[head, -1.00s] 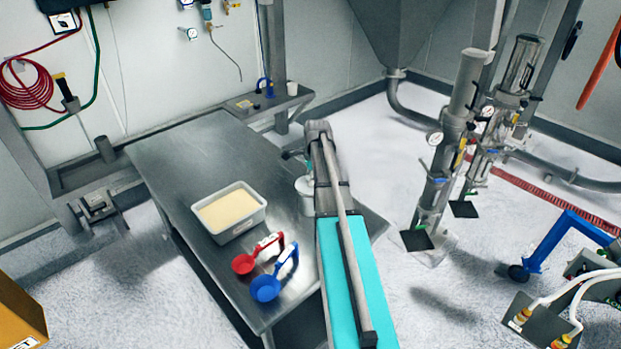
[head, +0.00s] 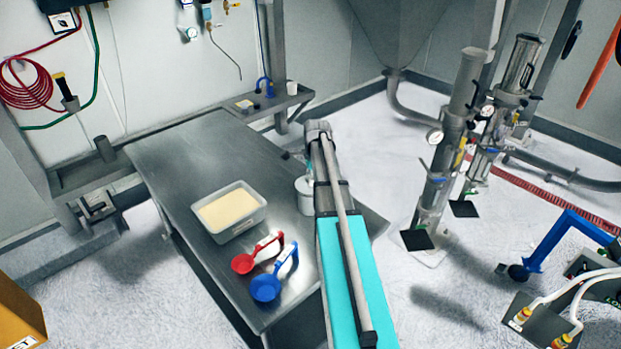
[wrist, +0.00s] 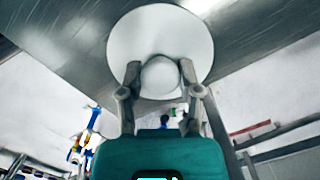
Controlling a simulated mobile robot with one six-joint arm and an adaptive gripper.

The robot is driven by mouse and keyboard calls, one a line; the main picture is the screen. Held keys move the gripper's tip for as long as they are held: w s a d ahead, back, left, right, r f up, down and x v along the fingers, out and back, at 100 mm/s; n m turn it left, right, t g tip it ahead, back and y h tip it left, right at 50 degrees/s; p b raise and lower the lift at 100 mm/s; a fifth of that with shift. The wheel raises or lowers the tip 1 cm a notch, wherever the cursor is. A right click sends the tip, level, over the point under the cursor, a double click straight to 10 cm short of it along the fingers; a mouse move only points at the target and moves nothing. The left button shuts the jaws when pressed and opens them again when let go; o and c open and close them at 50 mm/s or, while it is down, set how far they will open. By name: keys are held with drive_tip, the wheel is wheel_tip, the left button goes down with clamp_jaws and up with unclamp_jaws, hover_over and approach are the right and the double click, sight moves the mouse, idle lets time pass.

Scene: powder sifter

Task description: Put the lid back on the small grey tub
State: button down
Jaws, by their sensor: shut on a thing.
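In the wrist view my gripper (wrist: 160,76) is shut on the round knob of a pale, disc-shaped lid (wrist: 160,30), one finger on each side of the knob. The lid hides whatever lies directly beyond it. In the head view the small pale grey tub (head: 304,197) stands on the steel table, partly hidden behind my arm. The gripper and lid are mostly hidden by my arm there, close above the tub. I cannot tell whether the lid touches the tub's rim.
The steel table (head: 178,157) also holds a grey bin (head: 237,228) of pale powder left of the tub. A red scoop (head: 244,264) and a blue scoop (head: 266,288) lie near its front edge. The table's far left part is clear.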

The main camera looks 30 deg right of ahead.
idle(0.8)
drive_tip(key=shift+c, duration=1)
unclamp_jaws()
drive_tip(key=shift+o, duration=1)
drive_tip(key=shift+r, duration=0.15)
drive_tip(key=shift+r+p, duration=3.35)
drive_tip(key=shift+p, duration=0.2)
